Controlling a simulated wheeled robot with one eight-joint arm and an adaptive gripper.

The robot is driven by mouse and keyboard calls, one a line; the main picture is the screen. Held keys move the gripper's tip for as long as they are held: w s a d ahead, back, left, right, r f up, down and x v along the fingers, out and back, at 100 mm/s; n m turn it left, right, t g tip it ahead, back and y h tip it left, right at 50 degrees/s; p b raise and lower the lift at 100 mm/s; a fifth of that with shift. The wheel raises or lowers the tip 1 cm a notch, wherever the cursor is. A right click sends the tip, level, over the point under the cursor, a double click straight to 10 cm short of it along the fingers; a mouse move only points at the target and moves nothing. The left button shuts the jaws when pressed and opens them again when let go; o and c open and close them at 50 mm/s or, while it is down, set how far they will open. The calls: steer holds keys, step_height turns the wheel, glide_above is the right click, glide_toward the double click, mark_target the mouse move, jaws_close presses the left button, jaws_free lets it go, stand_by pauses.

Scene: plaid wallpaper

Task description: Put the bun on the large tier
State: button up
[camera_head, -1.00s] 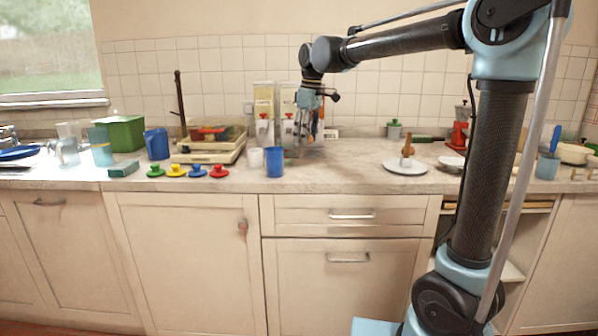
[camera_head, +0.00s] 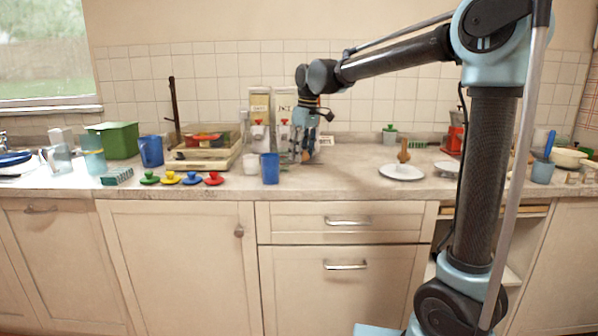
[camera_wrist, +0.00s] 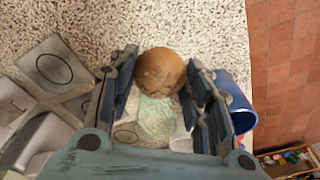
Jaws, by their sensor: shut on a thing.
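The bun (camera_wrist: 160,72) is a round brown ball between the fingertips in the wrist view. My gripper (camera_wrist: 160,75) is shut on it, one finger on each side. In the head view my gripper (camera_head: 305,150) points down close to the counter, behind and right of the blue cup; the bun cannot be made out there. A clear greenish glass-like shape (camera_wrist: 155,118) shows between the fingers; I cannot tell what it is. No large tier can be identified surely. A white round plate (camera_head: 402,173) with a wooden upright piece stands to the right.
A blue cup (camera_head: 270,168) and a white cup (camera_head: 250,163) stand just left of my gripper. Two dispensers (camera_head: 284,115) stand behind it. Colored knobbed lids (camera_head: 192,179) lie further left. The counter between my gripper and the plate is mostly clear.

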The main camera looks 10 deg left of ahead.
mark_target(302, 176)
steer(key=shift+f, duration=2.85)
steer(key=shift+f, duration=0.1)
steer(key=o, duration=1)
steer(key=shift+o, duration=0.2)
steer(key=r, duration=0.4)
steer(key=d+r, duration=0.1)
steer(key=r, duration=0.7)
steer(key=shift+s+d+r, duration=0.1)
steer(key=shift+s+d, duration=0.1)
steer(key=shift+d, duration=0.15)
